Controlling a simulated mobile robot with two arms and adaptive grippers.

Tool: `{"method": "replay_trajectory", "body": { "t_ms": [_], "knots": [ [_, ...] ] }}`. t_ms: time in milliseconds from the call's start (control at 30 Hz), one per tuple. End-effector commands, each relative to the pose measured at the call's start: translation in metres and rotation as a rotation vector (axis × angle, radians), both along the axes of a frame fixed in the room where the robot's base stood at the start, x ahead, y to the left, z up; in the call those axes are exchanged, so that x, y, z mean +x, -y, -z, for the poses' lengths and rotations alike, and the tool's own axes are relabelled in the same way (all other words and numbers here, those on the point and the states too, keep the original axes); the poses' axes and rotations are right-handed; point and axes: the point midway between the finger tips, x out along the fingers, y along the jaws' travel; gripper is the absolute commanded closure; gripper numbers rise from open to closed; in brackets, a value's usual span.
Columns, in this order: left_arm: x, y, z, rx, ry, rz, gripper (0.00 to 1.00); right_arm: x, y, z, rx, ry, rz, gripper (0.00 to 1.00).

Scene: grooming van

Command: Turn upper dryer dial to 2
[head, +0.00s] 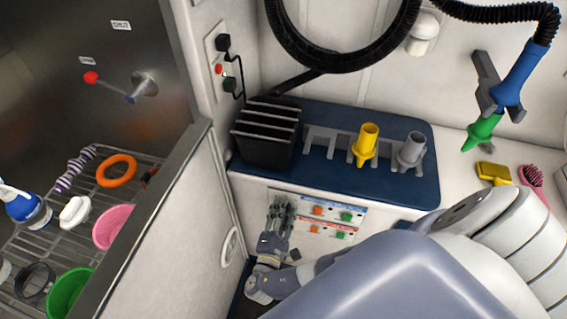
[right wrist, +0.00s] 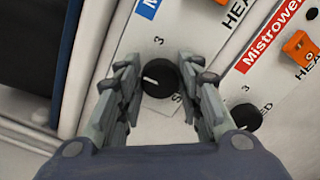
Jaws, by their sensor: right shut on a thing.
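The upper dryer dial (right wrist: 158,78) is a black round knob on the white panel with the blue label, seen in the right wrist view. A short white mark on it points left in that picture, away from the printed 3 above it. My right gripper (right wrist: 160,84) is shut on this dial, one finger on each side. In the head view my right gripper (head: 281,208) is at the left end of the panels and hides the dials. The numeral 2 cannot be made out. My left gripper is not in view.
The lower panel with a red label has its own black dial (right wrist: 247,117), close beside my right gripper. Orange (head: 318,211) and green (head: 347,216) switches sit to the right. A blue shelf (head: 330,177) with nozzles overhangs above. A partition wall (head: 165,225) stands left.

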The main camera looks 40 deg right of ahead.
Motion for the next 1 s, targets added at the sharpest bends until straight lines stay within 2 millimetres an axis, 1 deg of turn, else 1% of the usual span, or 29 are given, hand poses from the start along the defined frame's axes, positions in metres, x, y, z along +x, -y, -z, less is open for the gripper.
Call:
{"method": "replay_trajectory", "body": {
  "t_ms": [567, 600, 633, 667, 1000],
  "knots": [
    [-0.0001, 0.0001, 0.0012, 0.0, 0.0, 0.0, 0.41, -0.0006, -0.0002, 0.0005, 0.019, 0.02, 0.0, 0.9],
    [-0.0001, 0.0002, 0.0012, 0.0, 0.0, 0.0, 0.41, -0.0006, -0.0002, 0.0005, 0.019, 0.02, 0.0, 0.57],
    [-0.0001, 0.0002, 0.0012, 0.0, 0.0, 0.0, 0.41, -0.0006, -0.0002, 0.0005, 0.019, 0.02, 0.0, 0.5],
    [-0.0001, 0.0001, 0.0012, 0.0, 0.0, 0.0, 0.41, -0.0005, -0.0002, 0.0006, 0.019, 0.02, 0.0, 0.47],
    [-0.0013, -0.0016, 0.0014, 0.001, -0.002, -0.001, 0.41, -0.0013, -0.0016, 0.0005, 0.019, 0.02, 0.0, 0.47]
  ]
}}
